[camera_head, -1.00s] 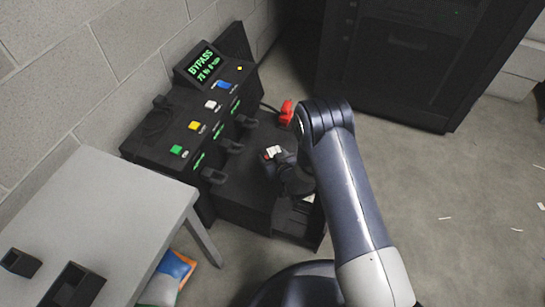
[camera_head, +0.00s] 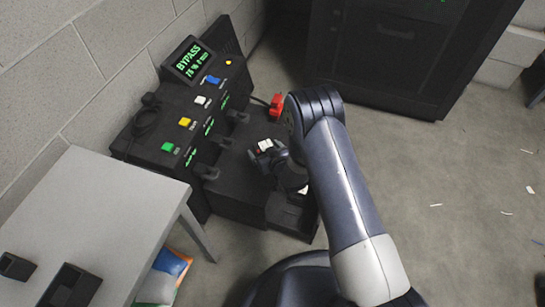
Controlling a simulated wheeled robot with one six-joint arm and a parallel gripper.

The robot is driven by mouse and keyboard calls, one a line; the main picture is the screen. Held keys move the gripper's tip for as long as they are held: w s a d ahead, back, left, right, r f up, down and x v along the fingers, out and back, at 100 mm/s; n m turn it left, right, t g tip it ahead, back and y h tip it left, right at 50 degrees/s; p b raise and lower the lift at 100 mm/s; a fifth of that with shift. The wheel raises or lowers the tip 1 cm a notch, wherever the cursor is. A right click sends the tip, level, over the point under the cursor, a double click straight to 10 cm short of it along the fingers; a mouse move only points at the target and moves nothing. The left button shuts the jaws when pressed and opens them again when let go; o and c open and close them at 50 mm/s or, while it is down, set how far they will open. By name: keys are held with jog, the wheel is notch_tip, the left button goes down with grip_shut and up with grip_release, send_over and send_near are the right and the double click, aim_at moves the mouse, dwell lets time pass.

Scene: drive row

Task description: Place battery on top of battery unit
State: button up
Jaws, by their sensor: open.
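The battery unit (camera_head: 160,132) is a long black cabinet against the block wall, with a lit green "BYPASS" display and a row of coloured buttons. Its lower black top (camera_head: 235,180) extends toward my arm, with several dark handles along the panel side. My gripper (camera_head: 264,160) is open over this lower top. A small white and red patch shows beside it, and I cannot tell what it belongs to. I cannot clearly single out the battery; dark parts and my arm hide what is below the gripper.
A grey table (camera_head: 110,205) at the left holds two black open holders (camera_head: 70,290). A red connector (camera_head: 276,106) stands behind my gripper. A colourful bag (camera_head: 165,275) lies beneath the table edge. A large black cabinet (camera_head: 390,50) stands behind. The floor at right is mostly clear, with scattered scraps.

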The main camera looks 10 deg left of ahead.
jog(key=p+v, duration=0.2)
jog(key=v, duration=0.9)
jog(key=shift+s+p, duration=0.15)
jog(key=shift+p, duration=0.15)
jog(key=shift+d, duration=0.1)
